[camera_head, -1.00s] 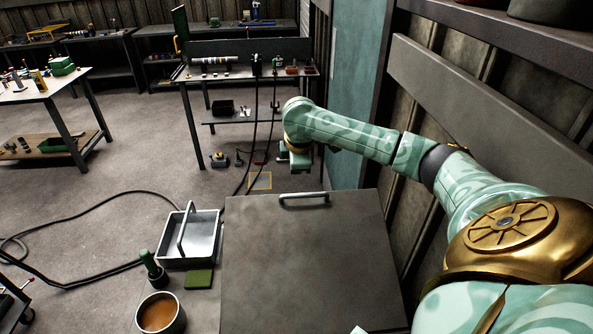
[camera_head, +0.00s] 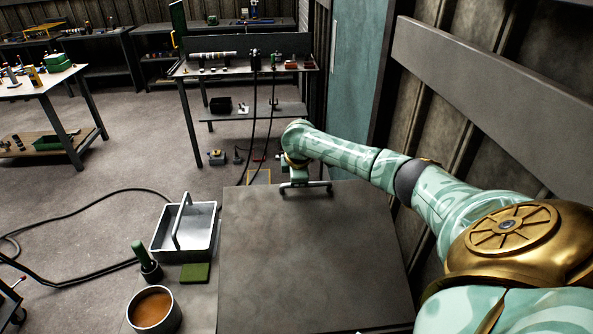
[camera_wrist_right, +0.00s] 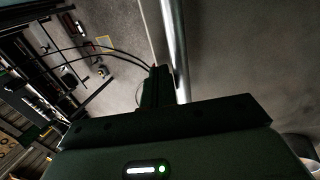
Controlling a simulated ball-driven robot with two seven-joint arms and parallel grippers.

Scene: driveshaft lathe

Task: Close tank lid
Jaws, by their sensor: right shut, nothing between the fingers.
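The tank lid (camera_head: 310,255) is a large flat grey panel in the lower middle of the head view. It looks flat, but I cannot tell whether it is fully seated. Its bar handle (camera_head: 318,186) lies along the far edge, and shows as a bright metal bar in the right wrist view (camera_wrist_right: 174,45). My right gripper (camera_head: 293,179) is at the handle, pointing down. In the right wrist view its dark fingers (camera_wrist_right: 159,80) are shut and empty, right beside the bar; contact is unclear. My left gripper is in neither view.
Left of the lid are a metal tray with a handle (camera_head: 211,240), a green block (camera_head: 195,273), a green-handled brush or tool (camera_head: 141,254) and a pot of brown liquid (camera_head: 152,309). A wall (camera_head: 500,75) stands close on the right. A workbench (camera_head: 290,73) stands behind.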

